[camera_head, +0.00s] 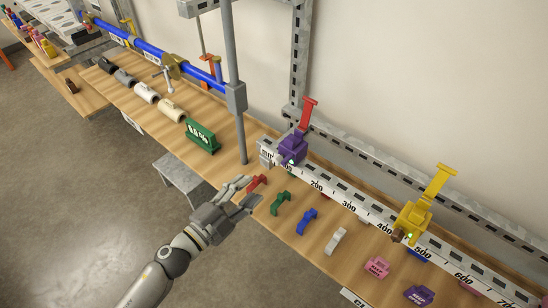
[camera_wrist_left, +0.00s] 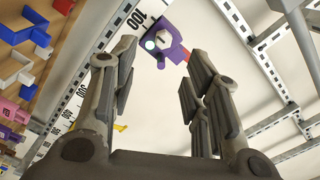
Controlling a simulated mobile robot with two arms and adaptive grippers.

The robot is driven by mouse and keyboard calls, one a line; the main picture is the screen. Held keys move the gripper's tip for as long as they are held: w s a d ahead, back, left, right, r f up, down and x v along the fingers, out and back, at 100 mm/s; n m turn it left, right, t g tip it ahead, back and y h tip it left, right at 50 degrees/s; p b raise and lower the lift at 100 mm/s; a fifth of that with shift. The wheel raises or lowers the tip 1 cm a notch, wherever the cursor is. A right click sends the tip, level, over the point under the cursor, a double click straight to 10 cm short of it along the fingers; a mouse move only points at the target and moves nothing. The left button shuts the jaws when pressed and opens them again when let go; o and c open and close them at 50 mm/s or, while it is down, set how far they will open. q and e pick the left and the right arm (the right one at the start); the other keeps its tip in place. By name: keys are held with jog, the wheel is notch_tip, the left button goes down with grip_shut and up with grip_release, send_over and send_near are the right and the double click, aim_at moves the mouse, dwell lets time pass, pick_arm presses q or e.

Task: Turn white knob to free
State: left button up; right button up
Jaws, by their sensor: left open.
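A purple clamp block (camera_head: 292,147) with a red lever sits on the measuring rail near its left end. In the left wrist view the purple block (camera_wrist_left: 172,50) shows upside down, with a small whitish knob (camera_wrist_left: 162,35) on its face and a pale round spot beside it. In the head view the knob is too small to make out clearly. My left gripper (camera_head: 249,192) is open and empty, in front of and below the purple block. Its two fingers (camera_wrist_left: 160,62) frame the block and knob from a distance, without touching. My right gripper is not in view.
A yellow clamp (camera_head: 413,218) stands farther right on the measuring rail (camera_head: 345,195). Red, green (camera_head: 281,203), blue and white small parts lie on the wooden bench near my gripper. A grey vertical post (camera_head: 238,130) and a green sign (camera_head: 201,138) stand to the left.

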aim_at(275, 163)
pick_arm(q)
jog(key=x, duration=0.2)
jog(key=p+x, duration=0.1)
jog(key=x, duration=0.1)
jog(key=r+x, duration=0.1)
jog(key=x, duration=0.1)
jog(key=shift+w+d, duration=0.15)
jog(key=x, duration=0.3)
jog(key=shift+w+d+f+p, duration=0.1)
jog(key=shift+w+d+p, duration=0.15)
jog(key=shift+w+p, duration=0.1)
jog(key=shift+w+d, duration=0.3)
jog(key=shift+w, duration=0.05)
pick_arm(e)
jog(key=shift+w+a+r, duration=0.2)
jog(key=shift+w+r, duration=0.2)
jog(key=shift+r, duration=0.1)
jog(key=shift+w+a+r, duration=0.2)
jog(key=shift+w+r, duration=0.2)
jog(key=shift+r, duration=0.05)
